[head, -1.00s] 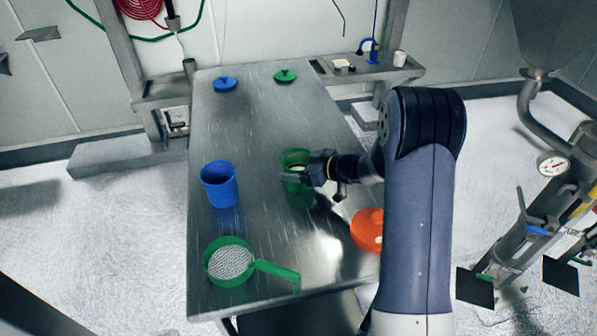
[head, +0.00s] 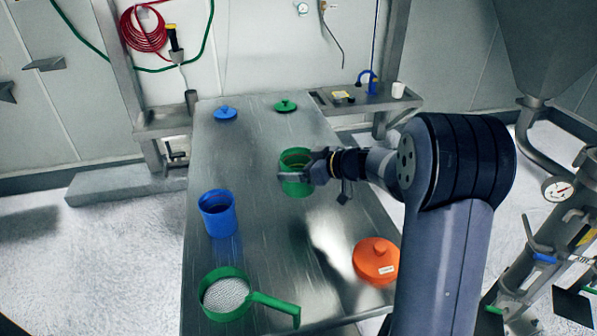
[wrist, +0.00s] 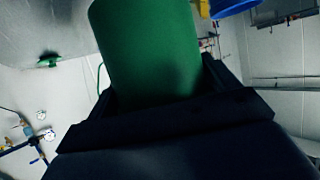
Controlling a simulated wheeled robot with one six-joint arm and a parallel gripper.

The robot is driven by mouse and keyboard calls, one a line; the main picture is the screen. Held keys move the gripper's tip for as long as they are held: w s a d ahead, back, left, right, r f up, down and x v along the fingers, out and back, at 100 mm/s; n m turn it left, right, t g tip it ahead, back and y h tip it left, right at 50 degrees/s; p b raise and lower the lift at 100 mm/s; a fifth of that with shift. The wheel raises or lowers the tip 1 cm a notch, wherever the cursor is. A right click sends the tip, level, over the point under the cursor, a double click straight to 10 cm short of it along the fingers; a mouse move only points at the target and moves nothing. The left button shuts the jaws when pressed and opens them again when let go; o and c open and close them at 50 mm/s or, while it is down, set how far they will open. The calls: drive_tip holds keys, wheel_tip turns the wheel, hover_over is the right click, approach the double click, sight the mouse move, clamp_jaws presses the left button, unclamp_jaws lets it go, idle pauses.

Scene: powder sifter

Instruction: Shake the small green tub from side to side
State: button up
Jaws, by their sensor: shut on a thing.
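The small green tub (head: 295,187) is at the middle right of the steel table in the head view, upright and open at the top. My gripper (head: 300,177) comes from the right and is shut on the tub's side. In the wrist view the green tub (wrist: 150,50) fills the space between the dark fingers. Whether the tub touches the table or hangs just above it I cannot tell. Its contents are too small to make out clearly.
On the steel table (head: 255,150) stand a blue tub (head: 218,215), a green sieve with a handle (head: 262,299) and an orange lidded container (head: 376,262). A blue lid (head: 225,113) and a green lid (head: 285,106) lie at the far end. The table's middle is clear.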

drive_tip(key=shift+r, duration=2.55)
drive_tip(key=shift+a+f, duration=0.1)
